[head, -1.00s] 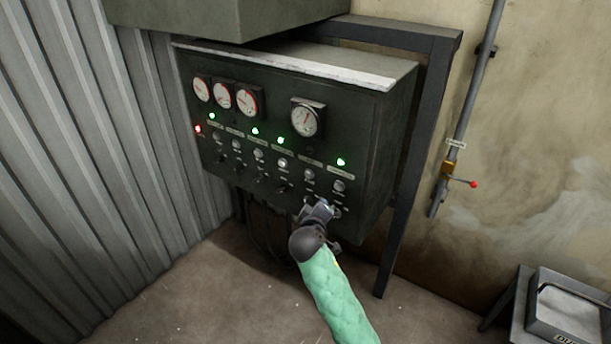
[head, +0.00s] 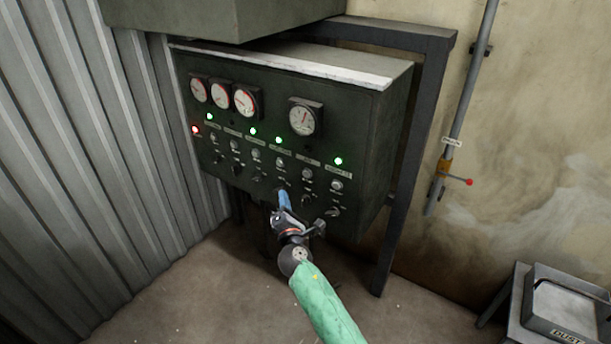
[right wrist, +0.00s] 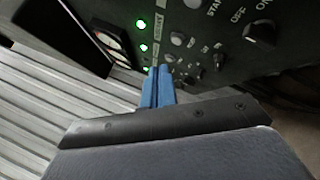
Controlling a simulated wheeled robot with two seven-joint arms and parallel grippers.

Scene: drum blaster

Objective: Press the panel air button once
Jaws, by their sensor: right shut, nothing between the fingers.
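The dark control panel (head: 350,150) carries a row of small buttons with a row of dark knobs below. The labels are too small to read surely in the head view, so I cannot tell which button is the air button. One button (head: 307,173) sits under a short label right of centre. In the right wrist view the blue fingers (right wrist: 158,74) are together, pointing at the panel face; contact is unclear. My left gripper is out of view.
Several gauges (head: 302,117) and lit green lamps (head: 338,161) sit above the buttons, with a red lamp (head: 196,129) at left. A corrugated wall (head: 100,150) stands close on the left. A pipe with a red-knobbed valve (head: 455,177) runs down the right wall.

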